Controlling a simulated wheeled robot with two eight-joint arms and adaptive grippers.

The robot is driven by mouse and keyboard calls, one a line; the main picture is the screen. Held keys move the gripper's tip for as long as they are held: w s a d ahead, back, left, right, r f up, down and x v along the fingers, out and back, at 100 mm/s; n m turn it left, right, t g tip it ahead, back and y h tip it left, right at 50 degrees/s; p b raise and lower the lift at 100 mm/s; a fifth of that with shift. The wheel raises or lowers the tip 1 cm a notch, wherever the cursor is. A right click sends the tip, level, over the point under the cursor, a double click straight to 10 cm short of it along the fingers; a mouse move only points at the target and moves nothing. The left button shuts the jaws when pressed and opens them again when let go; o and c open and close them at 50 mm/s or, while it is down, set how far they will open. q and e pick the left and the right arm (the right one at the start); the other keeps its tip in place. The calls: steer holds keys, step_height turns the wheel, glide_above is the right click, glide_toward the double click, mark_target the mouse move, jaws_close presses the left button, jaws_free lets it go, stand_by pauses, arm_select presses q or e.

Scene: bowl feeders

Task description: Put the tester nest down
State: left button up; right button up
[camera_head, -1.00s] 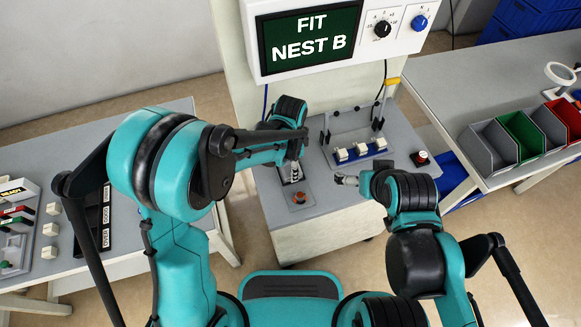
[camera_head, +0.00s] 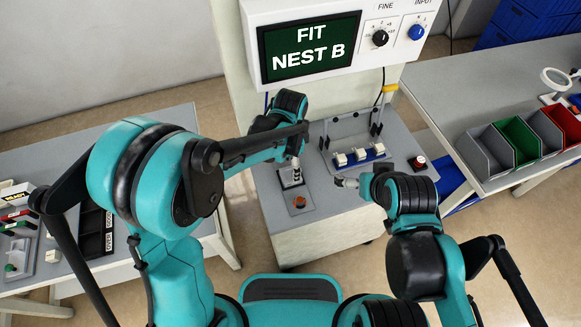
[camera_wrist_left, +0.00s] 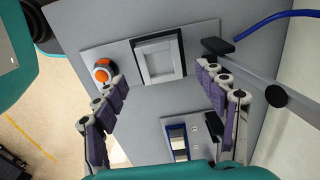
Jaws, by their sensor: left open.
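The tester nest, a pale square in a dark frame (camera_wrist_left: 158,61), lies flat in the grey top plate of the tester stand. It also shows in the head view (camera_head: 290,178), partly covered by my left gripper. My left gripper (camera_head: 295,164) is open above it and apart from it. In the left wrist view the fingers (camera_wrist_left: 165,90) are spread wide with nothing between them. My right gripper (camera_head: 346,182) is over the front right of the stand, small in view; its jaw state is unclear.
An orange button (camera_wrist_left: 103,71) sits beside the nest. A blue rack with white blocks (camera_head: 359,157) and a red button (camera_head: 418,162) are to the right. The screen (camera_head: 312,47) reads "FIT NEST B". Coloured bins (camera_head: 520,141) stand on the right table.

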mark_target(290, 176)
arm_select(q)
step_height(290, 176, up, 8)
steer(key=p, duration=0.2)
steer(key=s+a+r+n+t, duration=0.3)
steer(key=s+a+n, duration=0.3)
steer(key=a, duration=0.3)
steer(key=s+a+r+n+t, duration=0.4)
steer(key=s+a+n, duration=0.2)
steer(key=a+n, duration=0.2)
steer(key=shift+a+r, duration=0.3)
steer(key=shift+a, duration=0.1)
steer(key=shift+s, duration=0.1)
steer(key=shift+c, duration=0.4)
stand_by(0.7)
